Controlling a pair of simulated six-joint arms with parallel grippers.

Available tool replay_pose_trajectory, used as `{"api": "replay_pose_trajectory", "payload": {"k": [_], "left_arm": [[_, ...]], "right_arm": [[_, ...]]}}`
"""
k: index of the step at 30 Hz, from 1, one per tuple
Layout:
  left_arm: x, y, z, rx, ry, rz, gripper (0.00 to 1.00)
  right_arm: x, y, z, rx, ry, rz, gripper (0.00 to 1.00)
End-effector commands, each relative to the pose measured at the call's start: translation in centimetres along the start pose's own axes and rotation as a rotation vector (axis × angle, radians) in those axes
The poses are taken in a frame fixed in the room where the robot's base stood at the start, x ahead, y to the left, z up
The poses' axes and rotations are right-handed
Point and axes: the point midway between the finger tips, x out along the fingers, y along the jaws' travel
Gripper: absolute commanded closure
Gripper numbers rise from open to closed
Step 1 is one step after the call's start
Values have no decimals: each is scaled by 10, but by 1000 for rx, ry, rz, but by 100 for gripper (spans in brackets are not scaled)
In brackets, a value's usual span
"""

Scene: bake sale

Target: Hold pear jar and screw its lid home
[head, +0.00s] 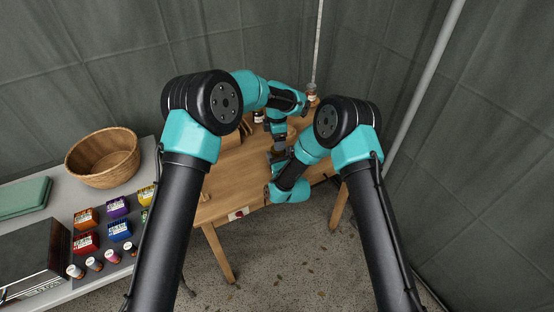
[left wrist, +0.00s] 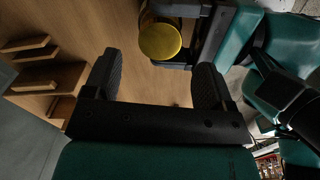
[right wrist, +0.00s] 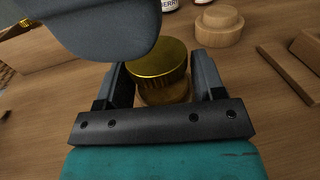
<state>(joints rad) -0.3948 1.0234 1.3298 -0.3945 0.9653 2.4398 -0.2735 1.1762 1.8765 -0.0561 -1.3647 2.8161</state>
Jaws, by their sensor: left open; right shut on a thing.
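The pear jar (right wrist: 168,92) stands between the fingers of my right gripper (right wrist: 158,66), which is shut on it. Its gold lid (right wrist: 158,57) sits on top, and I cannot tell how tightly. The lid also shows in the left wrist view (left wrist: 160,42), beyond my left gripper (left wrist: 156,70). My left gripper is open and empty, its fingers apart from the lid. The jar's label is hidden. In the head view the arms crowd together over the wooden table and the jar is hard to make out.
A round wooden block (right wrist: 219,26) and a labelled berry jar (right wrist: 168,5) stand beyond my right gripper. Wooden strips (right wrist: 287,75) lie to its right. Another jar (head: 310,95) is at the table's back. A basket (head: 103,158) and coloured boxes (head: 87,243) are on the left table.

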Motion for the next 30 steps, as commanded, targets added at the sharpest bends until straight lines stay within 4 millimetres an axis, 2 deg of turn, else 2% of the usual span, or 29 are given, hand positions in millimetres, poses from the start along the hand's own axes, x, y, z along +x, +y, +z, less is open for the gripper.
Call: {"api": "replay_pose_trajectory", "payload": {"k": [3,6,17,30], "left_arm": [[0,0,0,-1,0,0,27],[-3,0,0,-25,0,1,27],[-34,0,0,-259,1,1,27],[-32,0,0,-273,2,0,27]], "right_arm": [[0,0,0,0,0,0,100],[0,0,0,0,0,0,100],[0,0,0,0,0,0,100],[0,0,0,0,0,0,100]]}}
